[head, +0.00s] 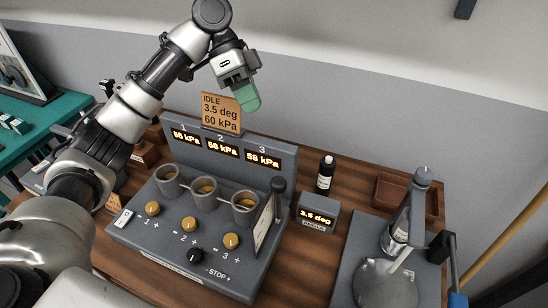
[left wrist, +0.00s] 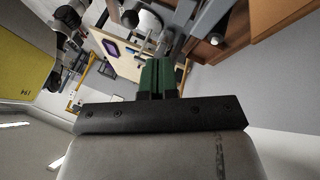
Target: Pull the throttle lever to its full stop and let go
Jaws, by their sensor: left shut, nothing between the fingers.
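The throttle lever (head: 278,186) is a dark upright lever with a black knob at the right end of the grey console (head: 180,262). A pale plate (head: 263,226) stands beside it. An orange sign (head: 221,113) behind the console reads IDLE, 3.5 deg, 60 kPa. My left gripper (head: 249,98) has green fingers and is raised above the back of the console, behind and well apart from the lever. Its fingers are shut and empty; they also show in the left wrist view (left wrist: 158,78). My right gripper is not in view.
The console carries three grey cups, yellow knobs (head: 190,224) and three 58 kPa displays (head: 222,148). An angle box (head: 317,213) reading 3.5 deg and a dark bottle (head: 325,174) stand to its right. Further right are a brown tray (head: 431,199) and a grey mat (head: 345,283).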

